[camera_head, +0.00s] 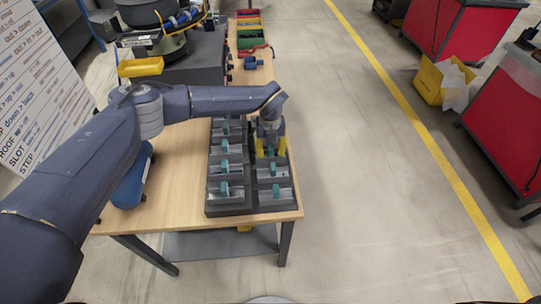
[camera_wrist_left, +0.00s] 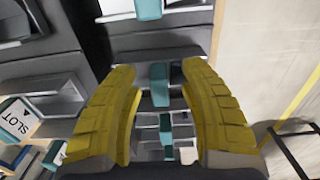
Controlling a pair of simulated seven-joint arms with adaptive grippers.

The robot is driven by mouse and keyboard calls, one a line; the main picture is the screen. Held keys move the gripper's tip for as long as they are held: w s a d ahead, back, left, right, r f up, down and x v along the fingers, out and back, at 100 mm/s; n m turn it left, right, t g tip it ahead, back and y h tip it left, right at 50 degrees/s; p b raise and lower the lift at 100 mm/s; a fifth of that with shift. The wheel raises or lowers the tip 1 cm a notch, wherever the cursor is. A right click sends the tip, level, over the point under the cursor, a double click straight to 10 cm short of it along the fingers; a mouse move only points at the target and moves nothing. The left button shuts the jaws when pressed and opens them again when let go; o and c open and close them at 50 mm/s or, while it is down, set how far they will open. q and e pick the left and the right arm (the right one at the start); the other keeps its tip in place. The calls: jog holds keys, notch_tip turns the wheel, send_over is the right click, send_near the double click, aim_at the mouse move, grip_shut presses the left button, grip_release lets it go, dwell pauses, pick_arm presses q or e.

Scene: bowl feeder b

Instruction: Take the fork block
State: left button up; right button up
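A dark tray (camera_head: 230,209) on the wooden table holds several grey blocks in two columns, each with a teal upright piece. I cannot tell for sure which one is the fork block. My left gripper (camera_head: 270,152) points down over the far part of the tray's right column. Its yellow fingers (camera_wrist_left: 160,72) are spread apart in the left wrist view. A teal upright piece (camera_wrist_left: 159,86) shows between them, with a gap on both sides, and more teal pieces lie beyond. The fingers hide the block under them in the head view. My right gripper is not in view.
Red and green bins (camera_head: 250,32) and a small blue part (camera_head: 253,62) are at the table's far end. A bowl feeder (camera_head: 150,15) with a yellow tray (camera_head: 140,67) stands at the back left. The floor right of the table is clear.

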pick_arm(q)
grip_shut()
jog(key=shift+r, duration=0.2)
dwell(0.3)
